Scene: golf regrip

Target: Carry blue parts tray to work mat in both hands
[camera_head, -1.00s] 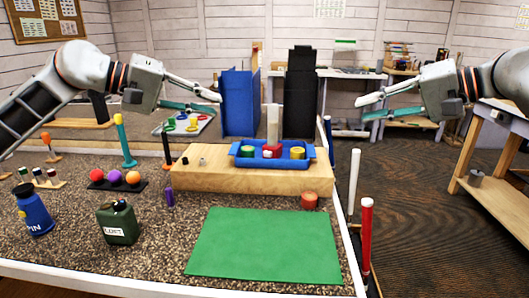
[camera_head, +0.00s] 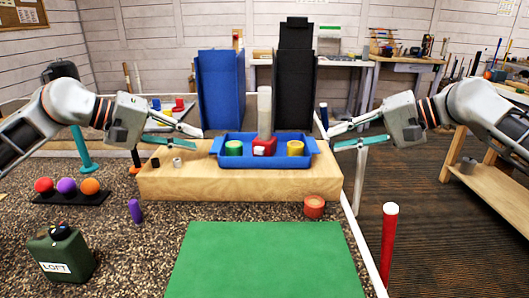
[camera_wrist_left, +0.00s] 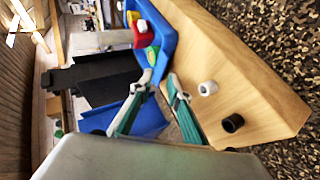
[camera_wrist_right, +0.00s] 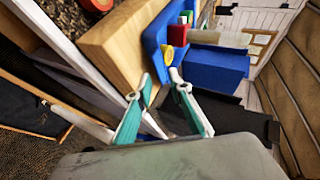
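The blue parts tray (camera_head: 262,158) sits on a wooden block on the table, with a green, a red and a yellow part in it and a handle at each end. The green work mat (camera_head: 265,262) lies flat in front of the block, bare. My left gripper (camera_head: 200,139) is open just left of the tray's left handle; in the left wrist view (camera_wrist_left: 161,82) its fingertips are close to the tray's end. My right gripper (camera_head: 332,138) is open just right of the right handle; in the right wrist view (camera_wrist_right: 160,84) its fingers point at that end. Neither visibly holds the tray.
The wooden block (camera_head: 240,187) carries two small cylinders at its left. An orange-red round part (camera_head: 314,206) stands between block and mat. A purple cylinder (camera_head: 135,211) and the green LOFT can (camera_head: 62,253) are left of the mat. Blue (camera_head: 221,90) and black (camera_head: 296,80) uprights stand behind.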

